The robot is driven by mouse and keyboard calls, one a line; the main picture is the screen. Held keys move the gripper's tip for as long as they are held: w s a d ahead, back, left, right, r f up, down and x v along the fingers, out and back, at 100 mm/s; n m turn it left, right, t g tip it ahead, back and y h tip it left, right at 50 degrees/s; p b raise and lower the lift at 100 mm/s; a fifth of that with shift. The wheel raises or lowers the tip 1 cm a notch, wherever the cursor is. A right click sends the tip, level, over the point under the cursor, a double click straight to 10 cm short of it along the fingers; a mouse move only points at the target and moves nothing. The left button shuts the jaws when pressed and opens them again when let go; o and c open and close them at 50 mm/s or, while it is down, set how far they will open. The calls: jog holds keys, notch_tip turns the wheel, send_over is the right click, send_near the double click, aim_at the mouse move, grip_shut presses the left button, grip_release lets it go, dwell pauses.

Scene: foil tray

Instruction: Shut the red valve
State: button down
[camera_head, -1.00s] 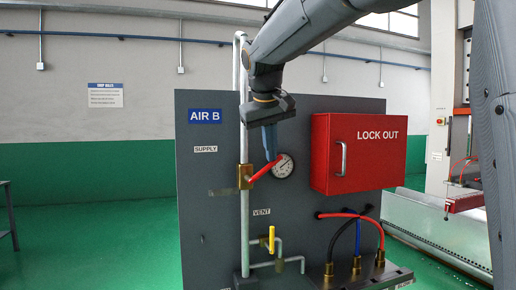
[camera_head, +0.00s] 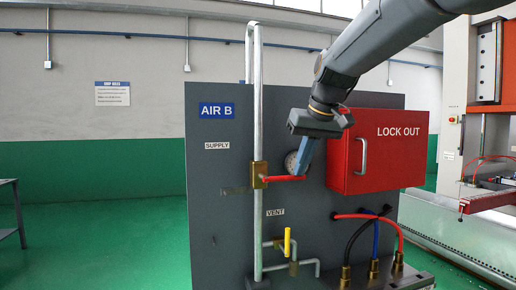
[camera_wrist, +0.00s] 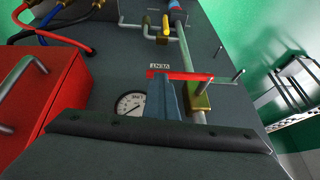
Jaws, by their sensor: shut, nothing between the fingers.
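The red valve handle (camera_head: 285,178) sticks out to the right, about level, from a brass valve body (camera_head: 259,172) on the upright supply pipe. In the wrist view the red handle (camera_wrist: 185,76) crosses just beyond my fingertips, with the brass body (camera_wrist: 200,97) beside it. My gripper (camera_head: 299,174) is shut and empty, pointing down with its blue-grey fingertips at the handle's free end. In the wrist view my gripper (camera_wrist: 162,82) overlaps the handle. The tips look against it or very close; exact contact cannot be told.
A round gauge (camera_wrist: 130,104) sits behind my fingers. The red LOCK OUT box (camera_head: 385,155) juts out close on the right. Below are a yellow vent handle (camera_head: 287,241) and coloured hoses (camera_head: 376,235). The panel (camera_head: 222,225) left of the pipe is mostly clear.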

jog(key=shift+s+d+f, duration=0.15)
jog(key=shift+d+f, duration=0.1)
jog(key=shift+f, duration=0.6)
jog(key=s+d+r, duration=0.2)
jog(key=d+r, duration=0.7)
jog(key=shift+s, duration=0.2)
dwell(0.5)
